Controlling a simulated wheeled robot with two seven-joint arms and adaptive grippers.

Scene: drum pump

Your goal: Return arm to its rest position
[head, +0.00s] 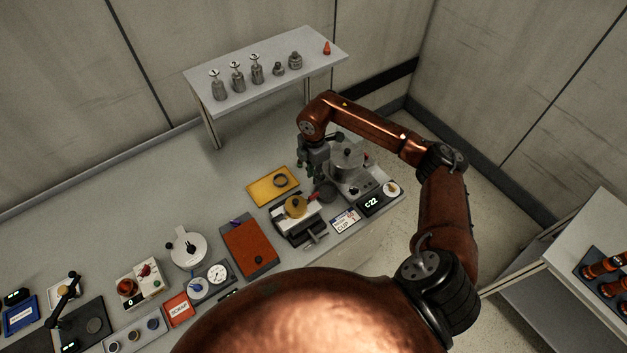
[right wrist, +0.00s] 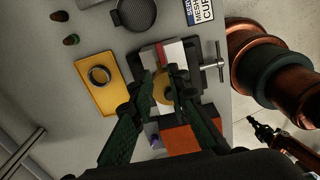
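My right arm reaches in from the right in the head view, with its elbow raised high. Its gripper (head: 313,170) points down above the bench, beside the grey round-lidded pot (head: 347,160). In the right wrist view the two dark fingers (right wrist: 166,82) are apart. A yellow round part (right wrist: 162,90) shows between them; it sits in the vise (head: 300,225) below, and I see nothing held. A copper arm with a black claw-like end (right wrist: 262,132) shows at the lower right of the wrist view, seemingly my left one; its fingers are unclear.
Near the gripper are a yellow tray (head: 262,192) holding a ring, a dark round mesh cup (right wrist: 136,12) and a display (head: 378,202). A raised shelf (head: 225,100) with metal weights stands behind. An orange-brown mat (head: 248,252) lies left of the vise. The back-left bench is clear.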

